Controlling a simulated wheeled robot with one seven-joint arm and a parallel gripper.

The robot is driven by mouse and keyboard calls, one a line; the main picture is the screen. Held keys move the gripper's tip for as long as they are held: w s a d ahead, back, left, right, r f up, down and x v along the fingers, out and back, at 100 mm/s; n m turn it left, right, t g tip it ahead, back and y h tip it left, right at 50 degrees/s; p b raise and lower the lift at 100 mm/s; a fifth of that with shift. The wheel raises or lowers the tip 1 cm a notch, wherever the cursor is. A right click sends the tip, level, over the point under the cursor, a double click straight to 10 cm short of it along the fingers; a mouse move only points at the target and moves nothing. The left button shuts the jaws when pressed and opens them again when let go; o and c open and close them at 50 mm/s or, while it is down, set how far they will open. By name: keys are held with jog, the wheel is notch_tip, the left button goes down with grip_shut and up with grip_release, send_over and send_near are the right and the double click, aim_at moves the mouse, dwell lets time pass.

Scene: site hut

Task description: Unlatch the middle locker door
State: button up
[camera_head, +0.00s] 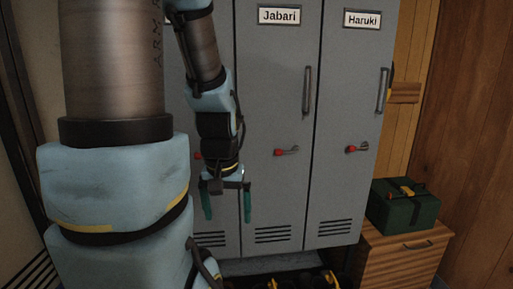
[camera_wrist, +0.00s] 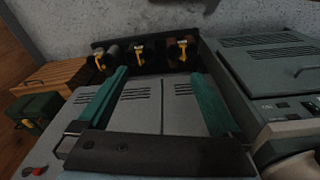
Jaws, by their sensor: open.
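The middle locker door (camera_head: 270,190) is grey, labelled Jabari, and looks shut. Its latch (camera_head: 287,151) is a small lever with a red end, lying roughly level with the red end to the left. Its vertical bar handle (camera_head: 307,90) is higher up on the right side. My gripper (camera_head: 228,203) hangs in front of the lockers, left of and below the latch, with its green fingers apart and nothing between them. The wrist view shows the open fingers (camera_wrist: 158,100) over locker vents. A red-ended latch (camera_wrist: 38,170) shows there at lower left; I cannot tell whose.
The Haruki locker (camera_head: 340,190) stands to the right with its own latch (camera_head: 357,148). My arm hides much of the left locker. A green box (camera_head: 402,205) sits on a wooden cabinet (camera_head: 400,262). A dark rack (camera_wrist: 120,65) holds yellow-handled items. A grey machine (camera_wrist: 260,75) is in the wrist view.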

jog(key=shift+w+r, duration=0.1)
jog(key=shift+w, duration=0.15)
jog(key=shift+c, duration=1.2)
jog(key=shift+n+t, duration=0.6)
jog(key=shift+t, duration=0.3)
jog(key=w+d+r, duration=0.2)
jog(key=w, duration=0.3)
jog(key=w+d+r, duration=0.2)
jog(key=w+r, duration=0.1)
jog(key=w, duration=0.2)
jog(key=w+d+r, duration=0.2)
jog(key=w, duration=0.3)
jog(key=shift+w+d+r, duration=0.25)
jog(key=shift+w+d, duration=0.05)
jog(key=shift+d, duration=0.05)
jog(key=c, duration=0.8)
jog(key=w+d+r, duration=0.2)
jog(key=w+r, duration=0.1)
jog(key=w+d+r+n+t, duration=0.1)
jog(key=w+d+r, duration=0.2)
jog(key=w, duration=0.1)
jog(key=w+d+r+t, duration=0.1)
jog(key=w+d+r, duration=0.2)
jog(key=w, duration=0.1)
jog(key=shift+n, duration=0.4)
grip_shut()
